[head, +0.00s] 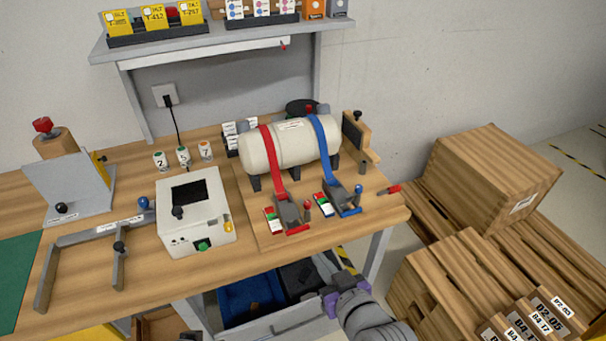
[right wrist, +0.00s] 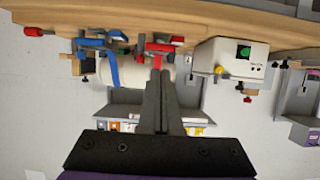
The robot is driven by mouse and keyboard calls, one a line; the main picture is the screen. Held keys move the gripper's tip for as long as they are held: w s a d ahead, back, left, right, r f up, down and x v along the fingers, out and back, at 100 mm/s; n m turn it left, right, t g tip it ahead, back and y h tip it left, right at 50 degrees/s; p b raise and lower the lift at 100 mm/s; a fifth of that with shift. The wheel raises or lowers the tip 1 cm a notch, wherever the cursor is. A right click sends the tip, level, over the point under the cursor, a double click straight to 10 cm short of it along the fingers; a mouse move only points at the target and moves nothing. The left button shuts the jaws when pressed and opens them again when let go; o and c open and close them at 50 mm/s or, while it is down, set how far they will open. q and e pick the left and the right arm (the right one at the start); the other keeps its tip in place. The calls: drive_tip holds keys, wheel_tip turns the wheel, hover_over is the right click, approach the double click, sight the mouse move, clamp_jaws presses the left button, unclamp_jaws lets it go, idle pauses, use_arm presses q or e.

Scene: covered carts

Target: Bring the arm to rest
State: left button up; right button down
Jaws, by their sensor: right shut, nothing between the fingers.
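My right arm comes up from the bottom of the head view, with its purple wrist and dark right gripper (head: 334,276) in front of the workbench's front edge. In the right wrist view the two black fingers (right wrist: 160,82) lie together, with nothing between them. The fingers appear clear of the bench and the things on it. My left gripper does not show clearly in either view.
The bench (head: 110,290) bears a white tank (head: 285,148) under red and blue straps, and a white box (head: 196,218). An open drawer (head: 272,328) is below. Wooden crates (head: 490,170) stand right. A shelf (head: 220,45) is above.

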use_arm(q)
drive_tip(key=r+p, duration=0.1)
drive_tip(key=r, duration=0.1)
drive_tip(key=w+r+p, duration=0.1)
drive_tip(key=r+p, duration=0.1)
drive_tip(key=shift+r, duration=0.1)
use_arm(e)
drive_tip(key=s+d+f+m+g+h, duration=0.3)
drive_tip(key=s+d+f+g, duration=0.4)
drive_tip(key=s+d, duration=0.3)
drive_tip(key=shift+d+m+h, duration=0.3)
drive_tip(key=shift+d+h, duration=0.3)
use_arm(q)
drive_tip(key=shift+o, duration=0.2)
use_arm(e)
drive_tip(key=shift+f, duration=0.1)
idle(0.8)
